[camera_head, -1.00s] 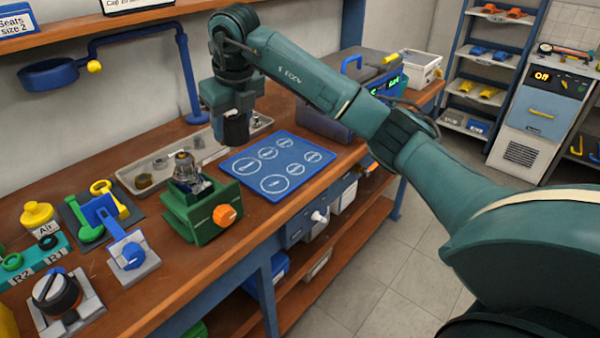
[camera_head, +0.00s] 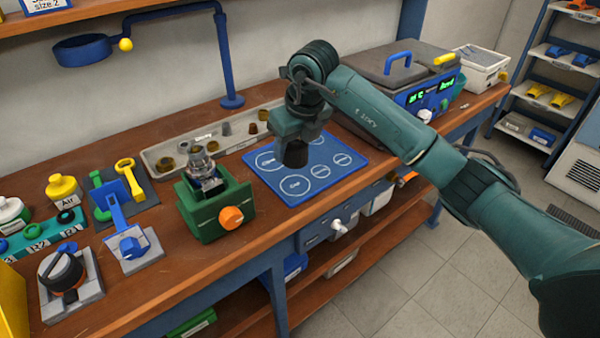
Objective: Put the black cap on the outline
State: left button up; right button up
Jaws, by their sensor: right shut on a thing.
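The black cap (camera_head: 296,154) is a dark cylinder held under my right gripper (camera_head: 297,140), which is shut on it. The cap hangs over the blue mat (camera_head: 293,201), which bears several white circle outlines. It appears above the middle of the mat; the exact height above the surface is hard to tell. One large labelled outline (camera_head: 295,185) shows just in front of the cap. The gripper and cap hide part of the mat's far side. My left gripper is not in view.
A green vise (camera_head: 212,212) with an orange knob holds a metal part left of the mat. A grey tray (camera_head: 180,160) with small parts lies behind. A grey box with a green display (camera_head: 420,98) stands right. Bare wood lies at the front edge.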

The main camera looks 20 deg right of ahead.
aim_at(291, 181)
notch_tip(291, 181, down, 7)
jog(key=shift+r+p, duration=0.1)
jog(key=shift+p, duration=0.2)
jog(key=shift+f, duration=0.25)
jog(key=o, duration=1)
jog(key=shift+r, duration=0.1)
